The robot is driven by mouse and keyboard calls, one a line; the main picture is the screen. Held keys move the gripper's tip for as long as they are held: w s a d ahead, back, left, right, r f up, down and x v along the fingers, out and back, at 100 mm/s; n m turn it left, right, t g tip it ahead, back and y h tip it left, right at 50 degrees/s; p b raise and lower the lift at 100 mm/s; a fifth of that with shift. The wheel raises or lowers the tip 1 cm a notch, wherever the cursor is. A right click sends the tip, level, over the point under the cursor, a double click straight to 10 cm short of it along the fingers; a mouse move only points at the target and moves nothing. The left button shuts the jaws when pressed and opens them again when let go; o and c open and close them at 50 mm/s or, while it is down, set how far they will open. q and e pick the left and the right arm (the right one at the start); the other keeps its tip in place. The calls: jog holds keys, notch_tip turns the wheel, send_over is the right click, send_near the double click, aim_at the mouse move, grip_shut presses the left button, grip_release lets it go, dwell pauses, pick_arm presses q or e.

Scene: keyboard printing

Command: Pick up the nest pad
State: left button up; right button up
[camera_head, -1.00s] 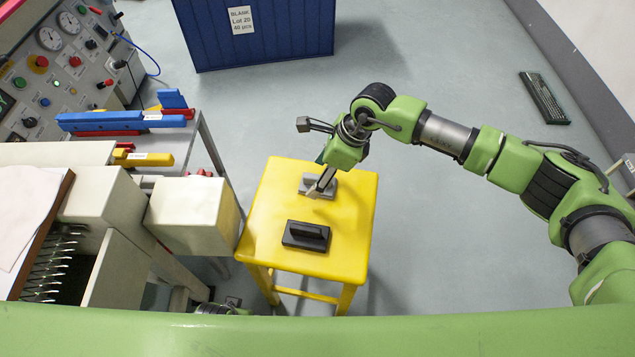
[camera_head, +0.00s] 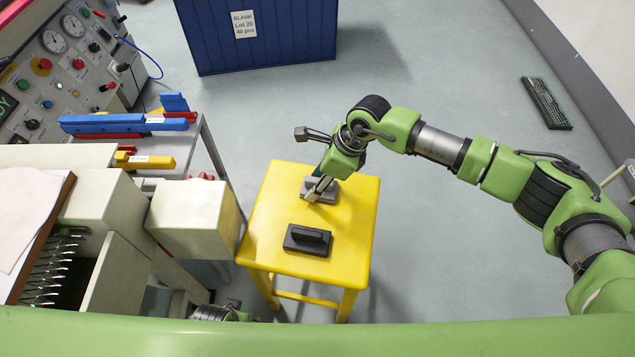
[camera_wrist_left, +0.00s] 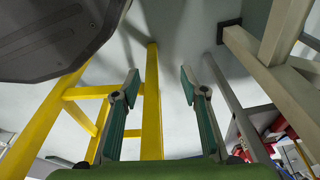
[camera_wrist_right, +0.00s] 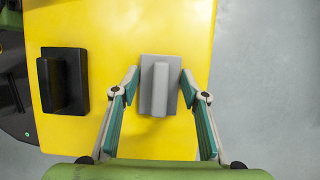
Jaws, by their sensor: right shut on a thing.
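Two block-shaped pads with raised handle bars lie on the yellow stool: a light grey one (camera_head: 329,193) towards the back and a black one (camera_head: 307,240) nearer to me. I cannot tell by a label which is the nest pad. The grey pad still appears to rest on the stool. The black pad (camera_wrist_right: 64,82) lies to its left. My left gripper (camera_wrist_left: 160,86) is open and empty, low beside the stool's legs.
The yellow stool top (camera_head: 270,205) is otherwise bare. A beige machine (camera_head: 190,215) stands close to its left, with blue and yellow bars (camera_head: 147,162) behind. A blue crate (camera_head: 260,38) stands at the back. A keyboard (camera_head: 546,104) lies on the floor at right.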

aim_at(312, 179)
jog(key=shift+r, duration=0.45)
notch_tip(312, 179, up, 2)
jog(key=shift+r, duration=0.25)
pick_arm(q)
jog(key=s+f, duration=0.1)
jog(key=f+p, duration=0.1)
jog(key=f, duration=0.1)
jog(key=shift+s+a, duration=0.1)
jog(key=shift+s, duration=0.3)
pick_arm(e)
jog(key=s+d+r, duration=0.7)
jog(key=s+r, duration=0.2)
jog(key=s, duration=0.3)
jog(key=shift+r, duration=0.25)
jog(key=shift+s, duration=0.1)
jog(key=shift+o, duration=1.3)
jog(key=shift+c, duration=0.5)
